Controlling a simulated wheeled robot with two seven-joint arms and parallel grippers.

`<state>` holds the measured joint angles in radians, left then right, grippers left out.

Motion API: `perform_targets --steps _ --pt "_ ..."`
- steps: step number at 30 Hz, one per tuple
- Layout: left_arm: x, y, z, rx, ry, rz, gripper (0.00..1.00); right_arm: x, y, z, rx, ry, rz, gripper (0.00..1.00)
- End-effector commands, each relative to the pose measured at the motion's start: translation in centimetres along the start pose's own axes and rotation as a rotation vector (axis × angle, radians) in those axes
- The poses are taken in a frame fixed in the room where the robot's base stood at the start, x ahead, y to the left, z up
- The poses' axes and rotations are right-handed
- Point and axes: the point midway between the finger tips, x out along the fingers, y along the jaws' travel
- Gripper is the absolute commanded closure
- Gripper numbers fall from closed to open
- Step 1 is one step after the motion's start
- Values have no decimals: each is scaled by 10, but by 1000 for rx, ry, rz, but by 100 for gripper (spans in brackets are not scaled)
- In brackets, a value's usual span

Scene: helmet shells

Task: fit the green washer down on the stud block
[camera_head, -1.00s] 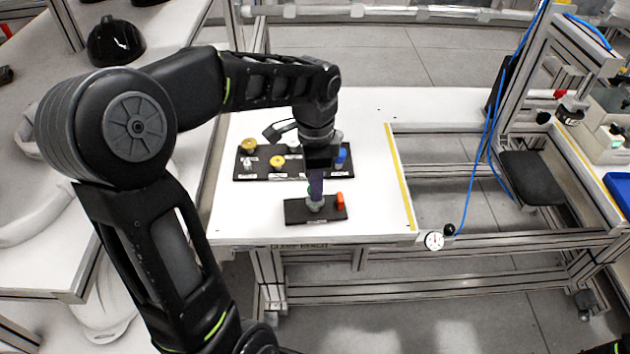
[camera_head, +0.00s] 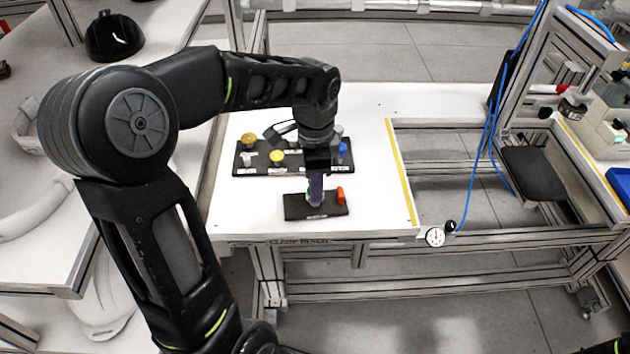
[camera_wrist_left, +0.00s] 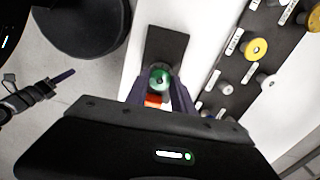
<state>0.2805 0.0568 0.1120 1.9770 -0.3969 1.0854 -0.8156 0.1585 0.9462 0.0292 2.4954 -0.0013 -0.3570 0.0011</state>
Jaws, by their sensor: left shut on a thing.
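The green washer (camera_wrist_left: 160,78) shows in the left wrist view as a green ring with a grey round piece in its middle, between the fingers of my left gripper (camera_wrist_left: 161,85). My left gripper (camera_head: 316,198) is shut on the washer and points down over the stud block. The stud block (camera_head: 297,208) is a dark rectangular plate near the front of the white table, also in the left wrist view (camera_wrist_left: 167,45). The washer appears around the stud top, but how far down it sits is hidden by the fingers.
An orange-red peg (camera_head: 340,194) stands at the block's right end, close beside the fingers. Behind is a dark labelled board (camera_head: 262,170) with yellow knobs (camera_head: 277,156) and a blue part (camera_head: 343,150). The white table (camera_head: 365,205) is clear to the right.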

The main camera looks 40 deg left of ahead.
Motion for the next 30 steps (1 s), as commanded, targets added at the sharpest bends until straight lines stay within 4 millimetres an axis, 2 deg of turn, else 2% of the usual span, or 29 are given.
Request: perform_targets --steps 9,10,18,26,30 --pt "9 0 0 0 0 0 100 6 2 0 0 0 0 64" --pt "8 0 0 0 0 0 69 5 2 0 0 0 0 64" --pt "8 0 0 0 0 0 47 5 2 0 0 0 0 64" --pt "8 0 0 0 0 0 46 5 2 0 0 0 0 64" --pt "1 0 0 0 1 -2 46 4 2 0 0 0 0 64"
